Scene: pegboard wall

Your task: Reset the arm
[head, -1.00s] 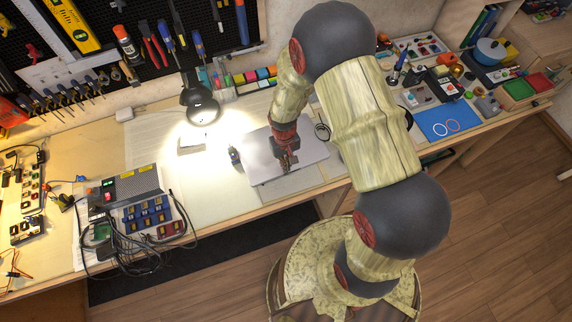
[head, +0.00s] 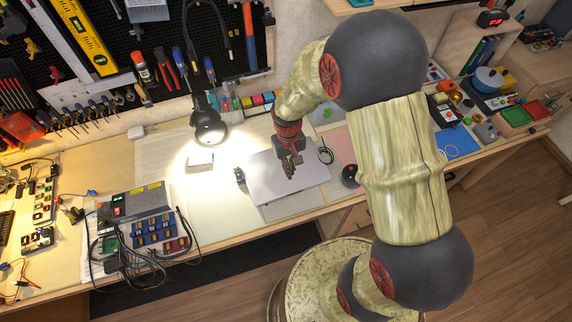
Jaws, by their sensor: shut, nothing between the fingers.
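My arm rises from its base at the lower right and bends over the workbench. My gripper (head: 289,166) hangs at the end of the arm, fingers pointing down, over the closed grey laptop (head: 300,183). It is shut and holds nothing. I cannot tell how high above the laptop the fingertips are.
A lit desk lamp (head: 208,130) stands left of my gripper. A grey power supply (head: 138,203) with cables sits on the left of the bench. The pegboard (head: 110,30) with tools is behind. A blue mat (head: 455,144) lies at right, partly hidden by my arm.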

